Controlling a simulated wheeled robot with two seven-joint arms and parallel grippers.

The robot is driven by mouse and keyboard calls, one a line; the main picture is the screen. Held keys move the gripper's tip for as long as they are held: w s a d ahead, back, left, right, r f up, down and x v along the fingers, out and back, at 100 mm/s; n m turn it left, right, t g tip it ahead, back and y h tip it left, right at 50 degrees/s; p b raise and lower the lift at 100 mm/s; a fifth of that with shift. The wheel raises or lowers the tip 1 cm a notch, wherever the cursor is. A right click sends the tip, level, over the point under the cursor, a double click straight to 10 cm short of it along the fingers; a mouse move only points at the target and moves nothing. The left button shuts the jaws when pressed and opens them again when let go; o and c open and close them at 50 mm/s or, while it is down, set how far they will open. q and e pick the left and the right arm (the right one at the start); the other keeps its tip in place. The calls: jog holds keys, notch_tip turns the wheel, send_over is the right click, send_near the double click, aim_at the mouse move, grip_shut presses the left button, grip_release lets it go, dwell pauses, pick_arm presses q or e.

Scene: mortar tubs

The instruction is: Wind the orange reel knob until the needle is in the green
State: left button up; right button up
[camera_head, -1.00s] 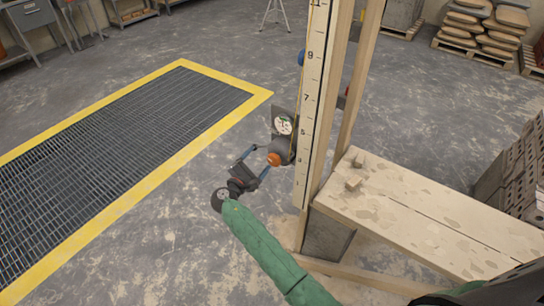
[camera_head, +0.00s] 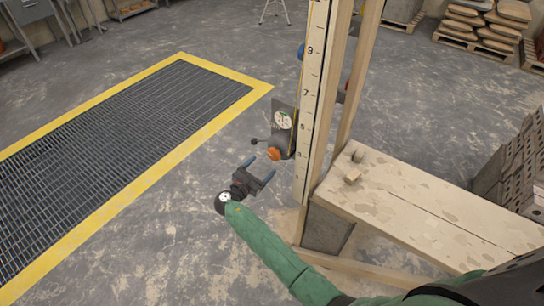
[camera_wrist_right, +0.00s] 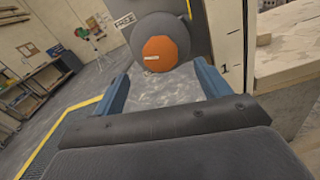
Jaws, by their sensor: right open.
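The orange reel knob (camera_head: 273,154) sits on the front of a dark grey reel (camera_head: 284,143) fixed to the upright post. Above it is a round white gauge (camera_head: 282,120) with a green part; the needle is too small to read. My right gripper (camera_head: 262,168) is open and empty, below and short of the knob. In the right wrist view the orange knob (camera_wrist_right: 160,53) lies ahead and above, between and beyond the blue fingers (camera_wrist_right: 162,82), not touched. My left gripper is not in view.
The wooden post (camera_head: 314,100) carries a numbered scale. A plank bench (camera_head: 420,215) with small wood bits stands right of it. A yellow-edged floor grate (camera_head: 120,140) lies left. A thin lever with a dark ball (camera_head: 254,140) sticks out left of the reel.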

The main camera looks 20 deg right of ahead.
aim_at(272, 156)
jog(key=p+x, duration=0.2)
jog(key=x, duration=0.4)
jog(key=shift+w+d+r, duration=0.1)
jog(key=shift+r, duration=0.05)
pick_arm(q)
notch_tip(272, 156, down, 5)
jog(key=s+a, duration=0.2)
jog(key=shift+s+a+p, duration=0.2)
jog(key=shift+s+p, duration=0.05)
jog(key=shift+p, duration=0.1)
pick_arm(e)
jog(key=shift+w+d, duration=0.35)
jog(key=shift+d, duration=0.15)
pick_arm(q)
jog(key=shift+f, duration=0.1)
pick_arm(e)
jog(key=c, duration=1)
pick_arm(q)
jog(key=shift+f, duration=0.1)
